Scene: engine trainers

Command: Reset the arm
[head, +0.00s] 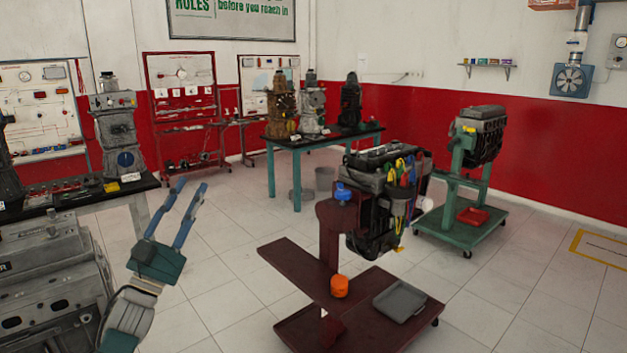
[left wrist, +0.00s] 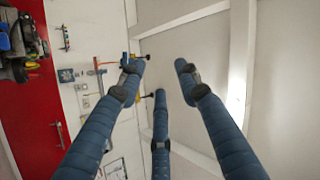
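My left gripper (head: 190,192) rises from the lower left in the head view, its blue fingers pointing up and spread apart. It holds nothing. My right gripper is in neither view.
A grey engine block (head: 48,275) is close to my left arm. A dark red engine stand (head: 300,268) with an engine (head: 372,215), an orange pot (head: 339,286) and a grey tray (head: 400,301) stands ahead. A green stand (head: 440,215) is behind. Tiled floor lies between.

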